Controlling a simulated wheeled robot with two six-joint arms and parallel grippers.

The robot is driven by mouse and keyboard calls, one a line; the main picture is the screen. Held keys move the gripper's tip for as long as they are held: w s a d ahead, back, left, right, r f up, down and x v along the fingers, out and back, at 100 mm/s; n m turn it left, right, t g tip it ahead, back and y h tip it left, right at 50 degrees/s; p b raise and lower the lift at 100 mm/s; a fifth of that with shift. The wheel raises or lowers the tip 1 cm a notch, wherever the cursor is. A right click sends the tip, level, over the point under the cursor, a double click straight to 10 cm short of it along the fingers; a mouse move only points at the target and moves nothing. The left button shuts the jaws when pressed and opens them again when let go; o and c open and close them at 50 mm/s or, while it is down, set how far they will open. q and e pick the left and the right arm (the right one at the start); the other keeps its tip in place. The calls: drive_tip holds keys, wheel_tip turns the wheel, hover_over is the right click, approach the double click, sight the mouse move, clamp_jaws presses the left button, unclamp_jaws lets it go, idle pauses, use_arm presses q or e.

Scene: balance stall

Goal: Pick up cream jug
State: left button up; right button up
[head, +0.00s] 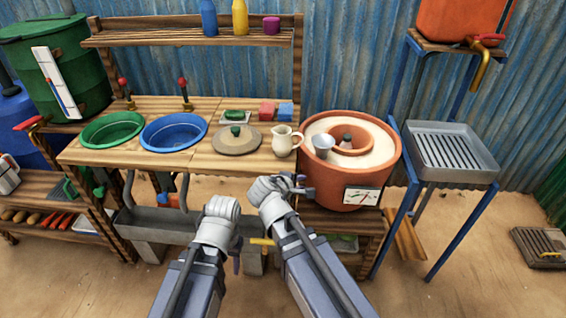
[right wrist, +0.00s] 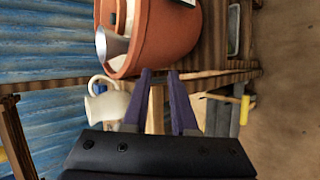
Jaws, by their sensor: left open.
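The cream jug (head: 284,141) stands upright on the wooden counter, near its front right corner, with its handle to the right.
A terracotta pot (head: 323,183) with a metal cup (head: 323,147) on top stands close right of the jug. A round lid (head: 237,140) lies left of it. Red and blue blocks (head: 285,112) are behind. Green and blue basins (head: 173,131) sit further left. A grey trough (head: 150,224) is below.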

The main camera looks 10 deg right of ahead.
sight(288, 142)
drive_tip(key=w+n+t+b, duration=0.2)
drive_tip(key=w+n+b, duration=0.1)
drive_tip(key=n, duration=0.1)
drive_tip(key=w+n+t+b, duration=0.3)
drive_tip(key=n+b, duration=0.1)
drive_tip(key=w+n+t+b, duration=0.3)
drive_tip(key=n, duration=0.1)
drive_tip(key=shift+w+f+n+h, duration=0.2)
drive_tip(key=shift+w+n+h, duration=0.1)
drive_tip(key=x, duration=0.8)
drive_tip(key=shift+r, duration=0.2)
use_arm(q)
wheel_tip(288, 142, down, 13)
drive_tip(key=shift+r, duration=0.15)
use_arm(e)
drive_tip(key=shift+s, duration=0.1)
clamp_jaws()
